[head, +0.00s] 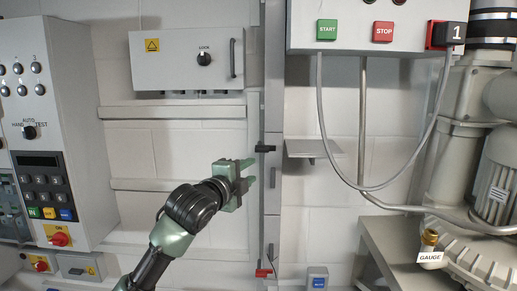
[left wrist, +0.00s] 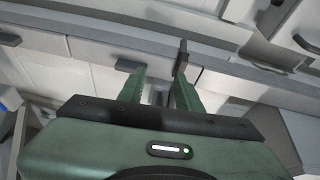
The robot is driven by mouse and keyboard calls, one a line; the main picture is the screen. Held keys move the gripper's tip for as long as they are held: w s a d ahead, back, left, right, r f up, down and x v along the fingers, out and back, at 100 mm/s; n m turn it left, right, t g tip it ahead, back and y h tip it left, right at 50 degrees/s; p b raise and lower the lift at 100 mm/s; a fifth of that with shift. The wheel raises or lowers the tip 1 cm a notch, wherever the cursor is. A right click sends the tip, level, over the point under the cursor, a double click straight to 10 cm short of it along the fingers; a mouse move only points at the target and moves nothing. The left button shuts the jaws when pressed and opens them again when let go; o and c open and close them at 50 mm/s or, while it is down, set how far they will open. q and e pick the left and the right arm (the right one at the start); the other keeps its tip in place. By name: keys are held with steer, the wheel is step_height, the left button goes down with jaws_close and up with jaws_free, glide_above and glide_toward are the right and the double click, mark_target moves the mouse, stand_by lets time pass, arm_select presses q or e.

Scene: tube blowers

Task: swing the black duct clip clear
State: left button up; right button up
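The black duct clip (head: 265,148) sticks out sideways from the tall, narrow grey duct (head: 272,110) on the wall. My left gripper (head: 251,172) is open, its two green fingers pointing right toward the duct, a little below the clip. In the left wrist view the left gripper (left wrist: 158,92) has nothing seen between its fingers. A dark upright piece that looks like the clip (left wrist: 182,58) stands just beyond the right-hand fingertip; I cannot tell whether they touch. My right gripper is not in view.
A red clip (head: 263,272) sits low on the duct. A small grey shelf (head: 310,149) is right of the duct, with a hanging grey cable (head: 335,165) beyond. A LOCK cabinet (head: 187,60) is above, a control panel (head: 40,120) at left, machinery (head: 480,180) at right.

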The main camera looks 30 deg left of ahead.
mark_target(261, 151)
arm_select(q)
steer(key=shift+m+t, duration=0.3)
steer(key=w+r+p, duration=0.1)
steer(key=w, duration=0.1)
steer(key=w+r+p, duration=0.1)
steer(key=w, duration=0.1)
steer(key=w+a+r+p, duration=0.1)
steer(key=shift+w+r+p, duration=0.3)
steer(key=shift+w+p, duration=0.05)
steer(key=shift+w, duration=0.05)
steer(key=shift+w+a+f, duration=0.15)
steer(key=shift+w, duration=0.45)
jaws_close()
